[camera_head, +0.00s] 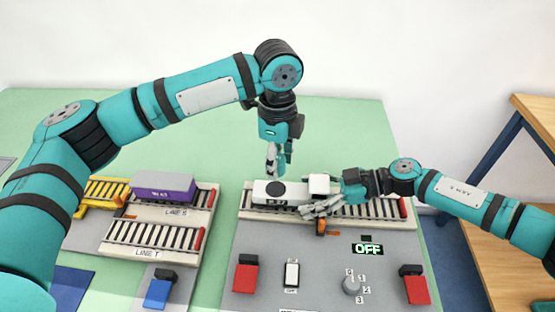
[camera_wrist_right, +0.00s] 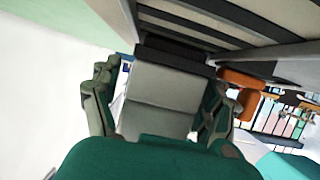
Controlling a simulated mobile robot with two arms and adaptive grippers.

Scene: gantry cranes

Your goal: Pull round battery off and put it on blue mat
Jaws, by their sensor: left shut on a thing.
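A white vehicle (camera_head: 258,193) stands on the rollers of the right-hand track, with a dark round battery (camera_head: 275,189) on top. My left gripper (camera_head: 278,172) points straight down at the battery, its fingers close together and shut on it; the exact contact is hard to see. My right gripper (camera_head: 322,206) is low at the vehicle's right end. In the right wrist view its fingers (camera_wrist_right: 160,105) stand on either side of a grey block; I cannot tell whether they grip it. A flat blue mat (camera_head: 70,288) lies at the lower left edge.
The green tabletop behind the tracks is clear.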

